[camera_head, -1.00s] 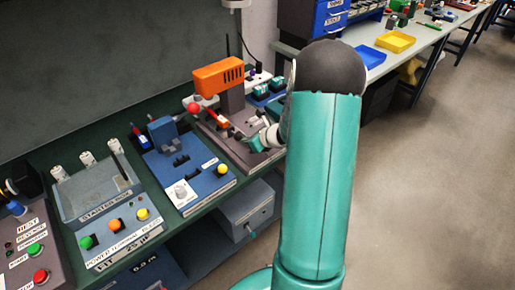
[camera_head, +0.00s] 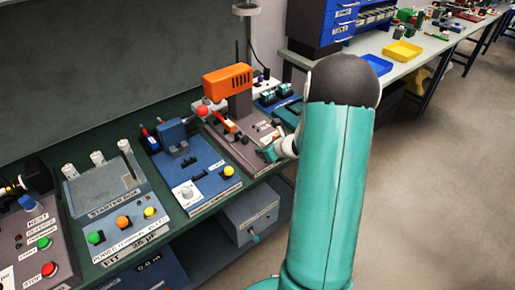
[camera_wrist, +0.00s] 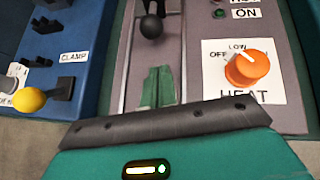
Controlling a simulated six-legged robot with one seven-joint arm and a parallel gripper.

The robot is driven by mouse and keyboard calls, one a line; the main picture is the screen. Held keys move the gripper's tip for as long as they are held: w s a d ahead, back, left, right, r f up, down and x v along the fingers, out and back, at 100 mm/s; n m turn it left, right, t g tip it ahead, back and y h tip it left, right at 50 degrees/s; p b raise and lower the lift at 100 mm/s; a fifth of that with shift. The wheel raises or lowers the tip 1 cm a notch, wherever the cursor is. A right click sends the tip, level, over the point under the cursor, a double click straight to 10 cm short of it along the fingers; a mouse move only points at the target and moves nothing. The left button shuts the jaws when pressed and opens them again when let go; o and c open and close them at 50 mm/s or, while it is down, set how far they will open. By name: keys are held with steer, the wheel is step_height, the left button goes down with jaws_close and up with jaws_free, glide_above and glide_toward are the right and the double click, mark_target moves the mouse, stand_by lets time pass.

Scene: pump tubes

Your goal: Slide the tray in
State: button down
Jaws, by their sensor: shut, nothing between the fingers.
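The heat station is a grey-brown base (camera_head: 240,158) under an orange press head (camera_head: 228,80), with a red-balled lever (camera_head: 203,111). In the wrist view, a black ball knob (camera_wrist: 152,27) on a dark stem stands in a channel between two rails, at the top centre. I take it for the tray's handle; the tray itself is hard to make out. My gripper (camera_head: 268,153) is over the station's front part. In the wrist view its green fingers (camera_wrist: 158,84) are shut together, just below the knob in the picture and apart from it, holding nothing.
An orange HEAT dial (camera_wrist: 246,69) is close right of my fingers. Left is a blue clamp station (camera_head: 205,172) with a yellow button (camera_wrist: 29,99). A starter box (camera_head: 110,190) is farther left. Open floor (camera_head: 430,200) lies right of the bench.

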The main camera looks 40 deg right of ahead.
steer(key=v, duration=1)
steer(key=shift+s+d, duration=0.15)
steer(key=s+a+r+n+g+y, duration=0.1)
steer(key=a+r+n, duration=0.35)
steer(key=a, duration=0.25)
steer(key=s+a+r+n+g, duration=0.1)
steer(key=a+r+n+g, duration=0.15)
steer(key=a+n, duration=0.45)
steer(key=a+r+n+g+y, duration=0.1)
steer(key=a+r+n, duration=0.35)
steer(key=a, duration=0.35)
steer(key=s+a+r+n+h, duration=0.2)
steer(key=s+a+r+n, duration=0.1)
steer(key=s+n, duration=0.3)
steer(key=s+a+r+n+h, duration=0.2)
steer(key=s+a+r+n, duration=0.2)
steer(key=n, duration=0.7)
steer(key=s+a, duration=0.2)
steer(key=s, duration=0.1)
steer(key=shift+s, duration=0.15)
